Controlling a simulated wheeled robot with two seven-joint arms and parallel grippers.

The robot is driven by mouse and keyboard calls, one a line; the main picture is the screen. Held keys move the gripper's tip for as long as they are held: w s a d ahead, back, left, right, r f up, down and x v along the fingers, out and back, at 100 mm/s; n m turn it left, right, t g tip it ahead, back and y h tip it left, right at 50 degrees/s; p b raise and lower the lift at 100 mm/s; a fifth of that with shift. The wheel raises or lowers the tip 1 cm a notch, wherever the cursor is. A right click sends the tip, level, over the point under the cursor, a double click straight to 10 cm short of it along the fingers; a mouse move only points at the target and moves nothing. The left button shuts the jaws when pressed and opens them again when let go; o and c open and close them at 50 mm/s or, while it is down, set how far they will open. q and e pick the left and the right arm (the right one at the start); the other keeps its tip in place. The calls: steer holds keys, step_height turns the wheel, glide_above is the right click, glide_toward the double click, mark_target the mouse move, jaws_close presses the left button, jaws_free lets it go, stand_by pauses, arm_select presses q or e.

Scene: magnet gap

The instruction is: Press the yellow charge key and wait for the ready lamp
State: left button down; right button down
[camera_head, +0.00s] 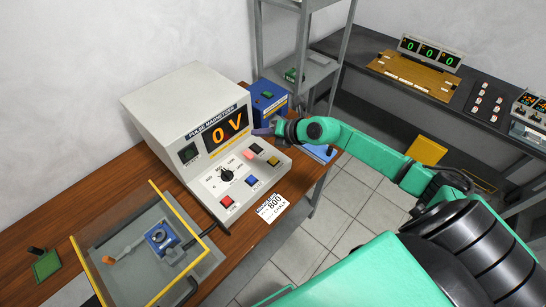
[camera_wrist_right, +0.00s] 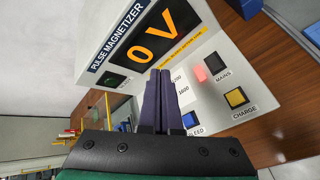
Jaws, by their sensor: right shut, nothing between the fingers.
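The pulse magnetizer (camera_head: 165,100) is a pale grey box on the wooden bench, its orange display (camera_head: 227,127) reading 0 V. The yellow charge key (camera_head: 274,161) sits at the right of its sloped panel; it also shows in the right wrist view (camera_wrist_right: 236,98), labelled CHARGE. My right gripper (camera_head: 262,131) is above the panel's far end, shut and empty. In the right wrist view its dark fingers (camera_wrist_right: 163,78) hide the dial and stand left of the yellow key, apart from it. My left gripper is out of view.
Red (camera_head: 227,201) and blue (camera_head: 252,181) keys and a black dial (camera_head: 227,175) share the panel. A lit pink square (camera_wrist_right: 198,74) is beside the black mains switch (camera_wrist_right: 216,63). A card reading 800 (camera_head: 272,207) is at the front edge. A yellow-framed clear guard (camera_head: 175,206) stands left.

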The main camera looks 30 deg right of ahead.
steer(key=n+g+h, duration=0.1)
steer(key=g+h, duration=0.1)
glide_above(276, 161)
step_height(276, 161, down, 3)
steer(key=shift+s+a, duration=0.1)
step_height(276, 161, down, 8)
steer(key=b, duration=0.7)
steer(key=shift+f, duration=0.1)
steer(key=shift+f+b, duration=0.35)
stand_by(1.0)
steer(key=shift+f, duration=0.4)
